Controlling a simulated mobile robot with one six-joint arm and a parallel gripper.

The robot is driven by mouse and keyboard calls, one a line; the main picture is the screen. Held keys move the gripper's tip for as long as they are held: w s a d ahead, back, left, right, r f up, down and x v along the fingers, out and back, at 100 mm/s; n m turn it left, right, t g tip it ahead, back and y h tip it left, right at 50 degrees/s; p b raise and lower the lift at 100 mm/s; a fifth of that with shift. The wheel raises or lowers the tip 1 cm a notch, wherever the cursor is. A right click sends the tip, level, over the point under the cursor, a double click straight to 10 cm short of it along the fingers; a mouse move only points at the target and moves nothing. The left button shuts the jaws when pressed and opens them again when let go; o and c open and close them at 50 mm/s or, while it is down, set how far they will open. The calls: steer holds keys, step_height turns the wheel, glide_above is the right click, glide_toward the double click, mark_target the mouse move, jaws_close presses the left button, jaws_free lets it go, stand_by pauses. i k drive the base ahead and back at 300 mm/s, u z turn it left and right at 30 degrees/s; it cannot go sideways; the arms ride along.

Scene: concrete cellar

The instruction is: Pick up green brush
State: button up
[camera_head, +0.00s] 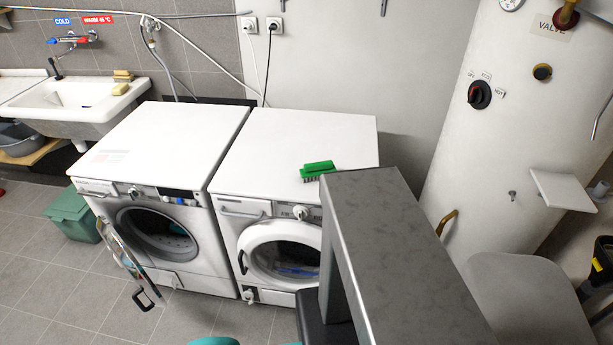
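The green brush (318,169) lies on the white top of the right-hand front-loading machine (270,150), near its front edge. Its green handle side faces up and its dark bristles point down. Nothing holds it. My gripper is not in view, so its place and state do not show.
A second machine (170,140) stands close on the left with its round door open into the room. A green bin (72,215) sits on the tiled floor beside it. A sink (75,100) is at the back left. A large white boiler (500,110) stands at the right.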

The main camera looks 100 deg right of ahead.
mark_target(312, 170)
steer(key=z, duration=0.4)
steer(key=k, duration=0.1)
steer(key=z, duration=1.35)
steer(key=i, duration=0.1)
steer(key=u, duration=0.95)
